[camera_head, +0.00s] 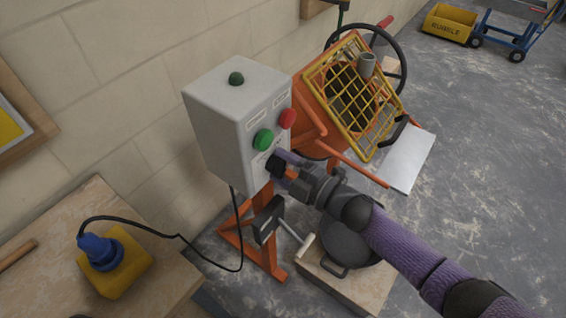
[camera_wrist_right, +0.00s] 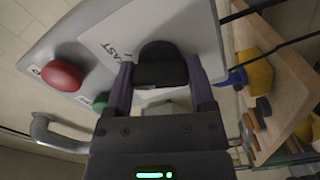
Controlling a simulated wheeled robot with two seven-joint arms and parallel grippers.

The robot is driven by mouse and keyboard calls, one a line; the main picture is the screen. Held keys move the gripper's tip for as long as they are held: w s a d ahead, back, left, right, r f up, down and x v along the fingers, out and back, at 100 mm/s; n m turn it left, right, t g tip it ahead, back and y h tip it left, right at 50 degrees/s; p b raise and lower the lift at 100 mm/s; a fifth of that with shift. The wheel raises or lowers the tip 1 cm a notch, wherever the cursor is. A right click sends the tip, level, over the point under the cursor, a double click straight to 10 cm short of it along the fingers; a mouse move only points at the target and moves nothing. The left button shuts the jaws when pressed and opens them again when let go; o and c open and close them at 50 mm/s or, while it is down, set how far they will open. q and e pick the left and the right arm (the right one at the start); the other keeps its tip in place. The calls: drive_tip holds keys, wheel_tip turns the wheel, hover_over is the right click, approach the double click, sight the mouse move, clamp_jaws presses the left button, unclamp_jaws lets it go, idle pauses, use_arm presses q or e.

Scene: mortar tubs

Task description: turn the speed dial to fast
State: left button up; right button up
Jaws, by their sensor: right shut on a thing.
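The speed dial (camera_wrist_right: 160,66) is a black knob on the front of the grey control box (camera_head: 217,122). In the right wrist view the word FAST shows on the panel beside it. My right gripper (camera_wrist_right: 160,84) is shut on the dial, one purple finger on each side. In the head view my right gripper (camera_head: 283,166) is at the lower part of the box front and hides most of the dial. The green button (camera_head: 263,139) and red button (camera_head: 288,118) are above it. My left gripper is not in view.
An orange mixer with a yellow grille (camera_head: 352,90) stands right of the box. A black tub (camera_head: 345,244) sits on a wooden block below my right arm. A wooden bench (camera_head: 60,255) with a blue plug on a yellow block (camera_head: 122,268) is at left.

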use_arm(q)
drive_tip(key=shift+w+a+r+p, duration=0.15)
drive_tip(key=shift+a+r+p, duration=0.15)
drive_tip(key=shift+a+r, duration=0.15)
use_arm(e)
drive_tip(key=shift+m, duration=1.4)
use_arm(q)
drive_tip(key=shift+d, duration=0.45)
use_arm(e)
drive_tip(key=shift+f, duration=0.1)
drive_tip(key=o, duration=1.2)
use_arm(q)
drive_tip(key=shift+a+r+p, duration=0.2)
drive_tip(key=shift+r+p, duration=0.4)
use_arm(e)
drive_tip(key=v, duration=1)
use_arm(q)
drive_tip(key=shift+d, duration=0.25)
